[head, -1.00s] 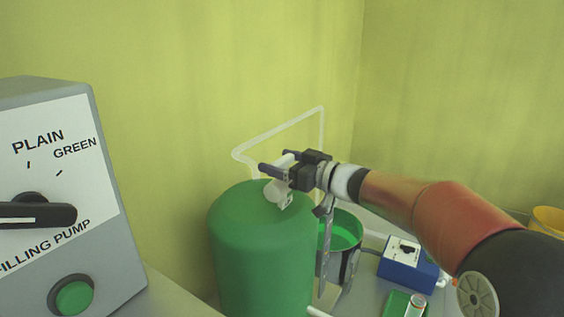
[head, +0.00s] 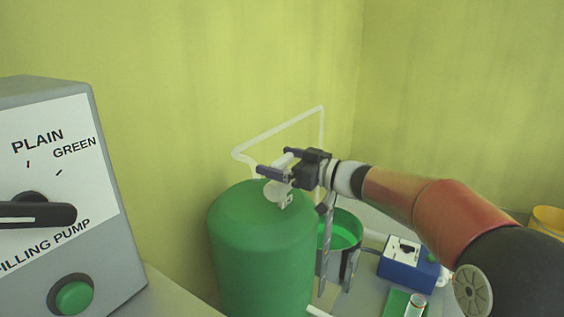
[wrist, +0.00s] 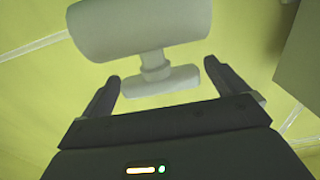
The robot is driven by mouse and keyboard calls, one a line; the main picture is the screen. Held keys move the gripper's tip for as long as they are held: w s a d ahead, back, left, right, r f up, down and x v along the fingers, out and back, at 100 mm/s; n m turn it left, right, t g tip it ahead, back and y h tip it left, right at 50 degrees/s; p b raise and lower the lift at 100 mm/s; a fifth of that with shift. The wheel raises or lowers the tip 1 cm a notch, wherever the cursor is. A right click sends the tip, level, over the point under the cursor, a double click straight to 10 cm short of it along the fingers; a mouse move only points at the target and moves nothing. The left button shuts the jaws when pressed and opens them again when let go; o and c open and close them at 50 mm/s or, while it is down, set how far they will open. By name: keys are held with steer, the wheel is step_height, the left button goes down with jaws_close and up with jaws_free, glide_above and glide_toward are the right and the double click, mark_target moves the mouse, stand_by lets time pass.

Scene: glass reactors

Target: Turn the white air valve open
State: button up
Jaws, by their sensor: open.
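The white air valve (head: 277,191) sits on top of the green vessel (head: 260,245), beside the white tube. In the wrist view its thick white body (wrist: 140,27) lies at the top, with a short stem and a crosswise handle (wrist: 160,81) below it. My gripper (head: 272,172) is at the valve in the head view, partly covering it. In the wrist view my gripper (wrist: 162,85) is open, with one dark finger on each side of the handle. Gaps show between the fingers and the handle ends.
A white tube (head: 280,130) rises behind the vessel near the yellow-green wall. The grey filling pump panel (head: 60,190) stands at the left front.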

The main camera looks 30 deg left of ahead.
steer(key=d, duration=0.7)
steer(key=shift+s+d+b, duration=0.25)
steer(key=shift+d+b, duration=0.1)
steer(key=shift+d, duration=0.05)
steer(key=w+d+r+m+t+h, duration=0.25)
steer(key=d+m+t+h, duration=0.25)
steer(key=d+t, duration=0.3)
steer(key=w+d+r+m+t+h, duration=0.1)
steer(key=d+r+m+t+h, duration=0.4)
steer(key=d, duration=0.6)
steer(key=s+d+f+m+h, duration=0.2)
steer(key=s+d+f+h, duration=0.1)
steer(key=d, duration=0.3)
steer(key=s+d+f+m+h, duration=0.2)
steer(key=s+d+f+h, duration=0.15)
steer(key=d, duration=0.35)
steer(key=s+d+f+m+g, duration=0.1)
steer(key=s+d+f+g, duration=0.2)
steer(key=s+f, duration=0.4)
steer(key=s+d+f+m+g+h, duration=0.1)
steer(key=s+f+g, duration=0.4)
steer(key=s, duration=1.1)
step_height(320, 180, down, 3)
steer(key=shift+d+r+m+g, duration=0.1)
steer(key=shift+d+m+g, duration=0.2)
steer(key=shift+d+m, duration=0.45)
